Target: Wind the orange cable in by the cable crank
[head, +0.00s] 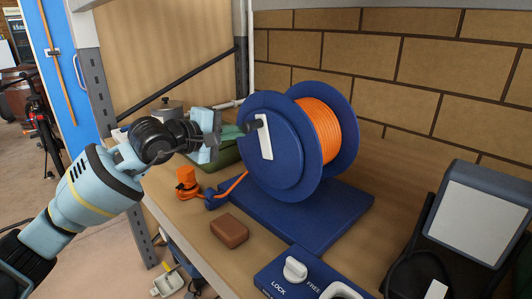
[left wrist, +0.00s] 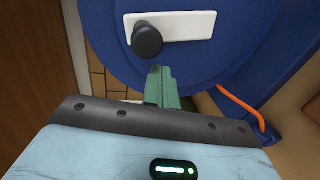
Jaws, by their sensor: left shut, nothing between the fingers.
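A blue cable reel (head: 284,160) stands on a blue base on the bench, with orange cable (head: 318,128) wound on its drum. The cable crank is a white bar (head: 266,148) on the reel's near face with a black knob (head: 252,126). The bar (left wrist: 185,25) and knob (left wrist: 147,38) also show in the left wrist view. My left gripper (head: 241,130) is shut and empty, its green fingertips (left wrist: 160,72) close beside the knob; contact is unclear. A cable end runs through a blue guide to an orange plug (head: 187,182). My right gripper is out of view.
A LOCK/FREE panel with a white knob (head: 295,268) sits in front of the reel. A brown block (head: 229,230) lies near the bench edge. A dark lamp-like box (head: 480,215) stands at right. A green container (head: 226,156) and pot (head: 167,109) are behind my gripper.

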